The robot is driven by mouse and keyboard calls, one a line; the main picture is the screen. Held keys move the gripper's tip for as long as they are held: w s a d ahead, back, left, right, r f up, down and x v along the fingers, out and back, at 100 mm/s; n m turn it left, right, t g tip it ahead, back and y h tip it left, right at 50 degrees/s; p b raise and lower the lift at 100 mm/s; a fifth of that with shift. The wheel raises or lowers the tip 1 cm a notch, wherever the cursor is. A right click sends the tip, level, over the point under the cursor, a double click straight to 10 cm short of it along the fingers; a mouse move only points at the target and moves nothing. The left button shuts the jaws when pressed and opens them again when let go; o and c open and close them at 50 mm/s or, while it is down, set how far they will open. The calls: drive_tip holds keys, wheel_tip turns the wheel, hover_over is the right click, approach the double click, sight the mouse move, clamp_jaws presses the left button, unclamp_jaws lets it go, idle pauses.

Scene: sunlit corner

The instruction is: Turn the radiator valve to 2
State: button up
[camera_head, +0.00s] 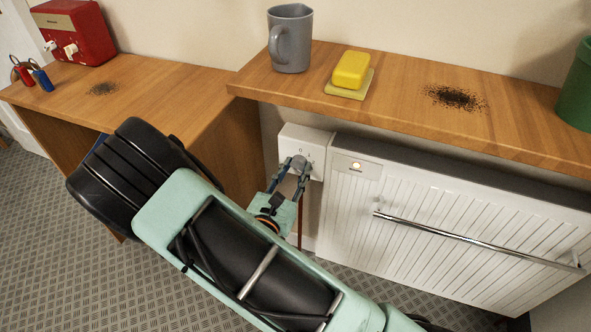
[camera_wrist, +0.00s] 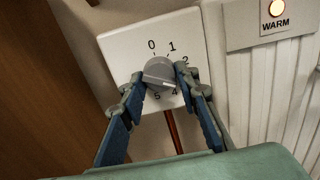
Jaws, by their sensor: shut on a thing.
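The radiator valve is a round grey knob (camera_wrist: 157,70) on a white plate (camera_wrist: 125,48) with numbers around it. In the wrist view 0, 1, 2, 4 and 5 show; the place of 3 is hidden by a fingertip. A pale pointer line on the knob points to the lower right, near 4; the exact setting is hard to tell. My gripper (camera_wrist: 159,78) is shut on the knob, one finger on each side. In the head view the plate (camera_head: 292,134) is left of the radiator (camera_head: 440,225), and my gripper (camera_head: 292,168) covers most of the knob.
A lit orange lamp (camera_wrist: 274,5) above the word WARM is on the radiator. A wooden shelf (camera_head: 400,85) overhangs the valve, holding a grey mug (camera_head: 291,40), a yellow block (camera_head: 351,70) and a green container (camera_head: 578,90). A chrome rail (camera_head: 470,240) crosses the radiator front.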

drive_tip(key=shift+r+n+p, duration=0.1)
drive_tip(key=shift+n+p, duration=0.2)
drive_tip(key=shift+p, duration=0.1)
drive_tip(key=n+p, duration=0.2)
drive_tip(key=p, duration=0.1)
drive_tip(key=shift+r, duration=0.15)
drive_tip(key=n+p, duration=0.2)
drive_tip(key=shift+n, duration=0.3)
drive_tip(key=shift+d+f+n+p, duration=0.1)
drive_tip(key=shift+f+n+p, duration=0.1)
drive_tip(key=shift+n+p, duration=0.9)
drive_tip(key=shift+n, duration=0.3)
drive_tip(key=o, duration=1.2)
drive_tip(key=shift+c, duration=0.2)
